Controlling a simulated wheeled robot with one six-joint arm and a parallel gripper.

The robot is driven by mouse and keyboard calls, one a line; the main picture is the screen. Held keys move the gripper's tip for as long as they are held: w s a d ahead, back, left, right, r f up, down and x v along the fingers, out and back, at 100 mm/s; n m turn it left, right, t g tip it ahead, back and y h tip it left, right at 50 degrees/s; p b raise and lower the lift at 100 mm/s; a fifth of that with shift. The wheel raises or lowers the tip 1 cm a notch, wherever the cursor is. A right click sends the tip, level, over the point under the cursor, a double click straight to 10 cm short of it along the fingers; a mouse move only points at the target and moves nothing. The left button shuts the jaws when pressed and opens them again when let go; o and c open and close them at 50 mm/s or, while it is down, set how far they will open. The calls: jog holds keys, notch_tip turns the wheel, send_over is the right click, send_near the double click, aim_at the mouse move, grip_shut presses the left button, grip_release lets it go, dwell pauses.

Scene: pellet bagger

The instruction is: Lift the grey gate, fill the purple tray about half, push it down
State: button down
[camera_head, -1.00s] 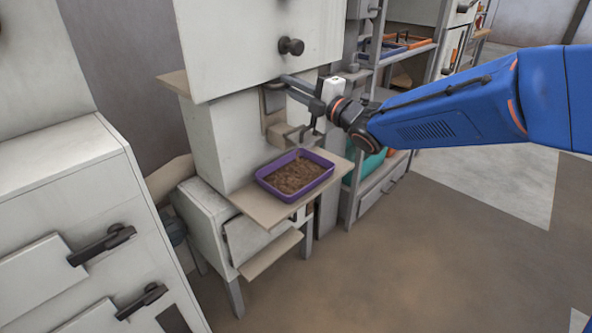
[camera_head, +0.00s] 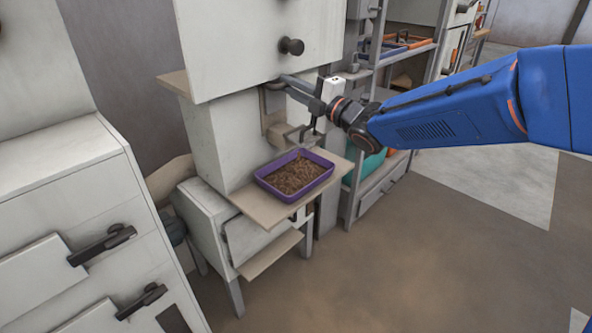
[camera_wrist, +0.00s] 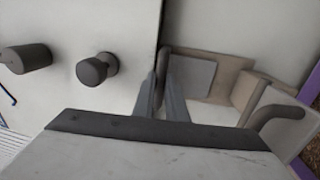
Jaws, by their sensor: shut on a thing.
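The purple tray (camera_head: 312,187) sits on a beige shelf (camera_head: 262,208) below the spout. Brown pellets (camera_head: 294,175) cover its floor; I cannot tell their exact depth. The purple tray's edge also shows at the right of the wrist view (camera_wrist: 311,88). My gripper (camera_head: 283,82) is at the spout, above and behind the tray. In the wrist view my gripper (camera_wrist: 161,85) is shut on a dark upright handle beside a grey plate (camera_wrist: 191,76), which looks like the grey gate. My fingers and hand partly hide the handle. No falling stream is clearly visible.
The white machine housing (camera_head: 245,45) with a dark knob (camera_head: 291,46) stands close above my gripper. A white cabinet with black handles (camera_head: 105,243) is at the left. A grey rack (camera_head: 362,180) stands behind on the right. Floor at the lower right is clear.

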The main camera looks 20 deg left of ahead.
jog(key=shift+a+f+y, duration=0.1)
jog(key=shift+f+y, duration=0.4)
jog(key=shift+f, duration=0.2)
dwell(0.3)
jog(key=c, duration=1.6)
grip_release()
jog(key=shift+f, duration=0.1)
jog(key=shift+r+v, duration=0.25)
jog(key=shift+v, duration=0.9)
jog(key=shift+r+v, duration=0.25)
jog(key=shift+v, duration=0.9)
jog(key=shift+r+v, duration=0.25)
jog(key=shift+v, duration=0.95)
jog(key=shift+s, duration=0.1)
jog(key=shift+c, duration=0.6)
